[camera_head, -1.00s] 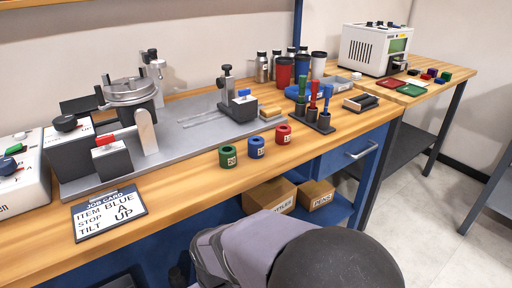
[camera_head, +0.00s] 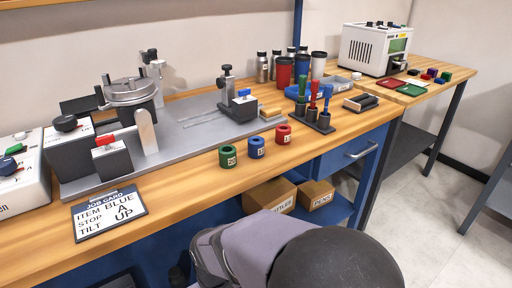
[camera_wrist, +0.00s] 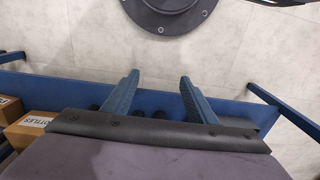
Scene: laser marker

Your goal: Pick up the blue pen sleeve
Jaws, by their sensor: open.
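The blue pen sleeve (camera_head: 256,148) is a short upright ring with a white label. It stands on the wooden bench near its front edge, between a green sleeve (camera_head: 229,156) and a red sleeve (camera_head: 283,134). My gripper is hidden in the head view, where only my arm shows below the bench front. In the wrist view my gripper (camera_wrist: 152,88) is open, with two blue fingers apart and nothing between them. The wrist view looks at the floor and a blue lower shelf, and no sleeve shows there.
A job card (camera_head: 109,213) reads ITEM BLUE, STOP A, TILT UP. A grey plate (camera_head: 185,128) with fixtures lies behind the sleeves. A stand (camera_head: 312,122) with coloured handled tools is to their right. Cardboard boxes (camera_head: 270,196) sit below. The bench wood left of the green sleeve is clear.

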